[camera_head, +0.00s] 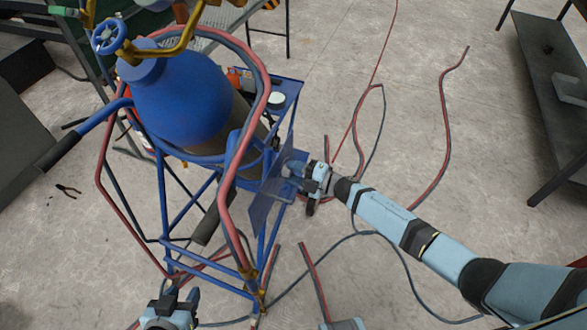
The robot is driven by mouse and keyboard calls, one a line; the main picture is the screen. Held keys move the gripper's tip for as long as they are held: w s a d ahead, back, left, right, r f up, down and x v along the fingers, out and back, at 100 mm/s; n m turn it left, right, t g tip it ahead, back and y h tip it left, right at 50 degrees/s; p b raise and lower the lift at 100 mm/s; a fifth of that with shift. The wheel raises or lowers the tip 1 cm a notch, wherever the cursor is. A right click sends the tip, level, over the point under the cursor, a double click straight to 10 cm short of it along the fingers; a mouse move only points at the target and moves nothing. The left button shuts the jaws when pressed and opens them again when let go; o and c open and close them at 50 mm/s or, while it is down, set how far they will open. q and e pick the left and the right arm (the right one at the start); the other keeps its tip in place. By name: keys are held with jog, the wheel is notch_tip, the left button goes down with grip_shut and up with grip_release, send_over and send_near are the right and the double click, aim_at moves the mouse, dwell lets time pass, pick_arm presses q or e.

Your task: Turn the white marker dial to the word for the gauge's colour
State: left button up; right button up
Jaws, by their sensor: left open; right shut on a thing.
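My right gripper (298,170) reaches in from the right to the blue panel (268,192) on the side of the blue cart (180,215). It is shut on a small part there that its fingers hide, so I cannot tell whether this is the white marker dial. My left gripper (180,297) is open and empty at the bottom left, in front of the cart. A small white round thing (275,99) sits on the cart's side shelf; I cannot tell what it is. I cannot make out a gauge's colour or any words.
A large blue gas cylinder (182,100) stands in the cart, with a blue valve wheel (109,36) above. Red and blue hoses (244,135) loop around it and trail over the floor. A dark table (545,85) stands at right. Pliers (68,190) lie at left.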

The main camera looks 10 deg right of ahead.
jog(key=shift+m, duration=0.7)
jog(key=shift+p, duration=0.3)
jog(key=shift+m, duration=0.3)
jog(key=o, duration=0.9)
